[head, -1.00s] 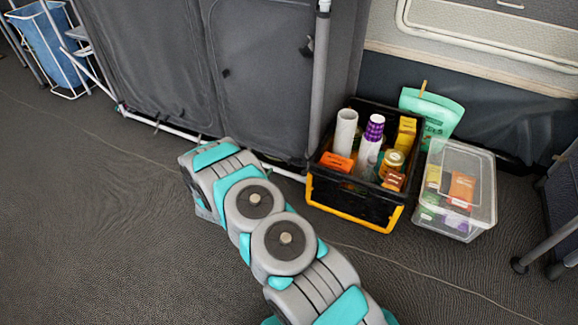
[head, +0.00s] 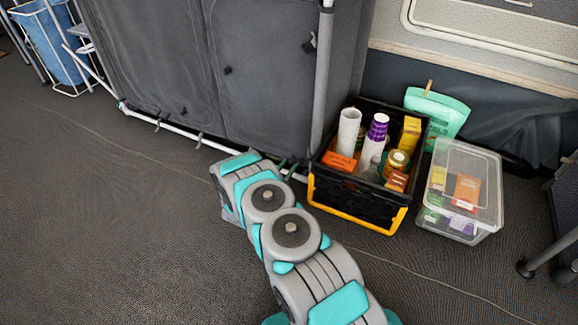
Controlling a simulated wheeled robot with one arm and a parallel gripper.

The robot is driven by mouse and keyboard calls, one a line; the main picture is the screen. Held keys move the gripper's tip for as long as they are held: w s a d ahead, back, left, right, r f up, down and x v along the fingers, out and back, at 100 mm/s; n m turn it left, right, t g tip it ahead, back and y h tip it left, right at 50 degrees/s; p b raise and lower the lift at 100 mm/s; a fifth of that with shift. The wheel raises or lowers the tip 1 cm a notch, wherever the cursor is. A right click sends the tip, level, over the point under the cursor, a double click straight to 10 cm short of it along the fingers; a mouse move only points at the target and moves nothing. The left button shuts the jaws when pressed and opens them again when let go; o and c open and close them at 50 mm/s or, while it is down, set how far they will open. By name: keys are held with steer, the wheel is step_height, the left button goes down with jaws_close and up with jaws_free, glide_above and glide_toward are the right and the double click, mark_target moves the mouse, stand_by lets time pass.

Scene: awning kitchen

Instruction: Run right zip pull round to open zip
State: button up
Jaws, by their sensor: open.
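The grey fabric cupboard (head: 150,60) stands at the back, with a curved seam dividing its front into a left panel and a right panel (head: 270,80). Both panels look closed. A small dark tab, which looks like a zip pull (head: 228,70), hangs near the left edge of the right panel. Another small dark tab (head: 183,110) is low on the left panel. My arm reaches from the bottom edge up to the cupboard's lower front. My gripper cannot be made out; the arm's far links hide what lies beyond them.
A black and yellow crate (head: 350,203) of bottles and packets stands right of my arm, close to the cupboard's pole (head: 322,90). A clear lidded box (head: 470,225) and a mint pouch (head: 440,108) are beside it. The floor (head: 110,230) on the left is clear.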

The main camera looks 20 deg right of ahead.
steer(key=shift+w+d, duration=0.3)
steer(key=shift+c, duration=0.3)
jaws_close()
stand_by(1.0)
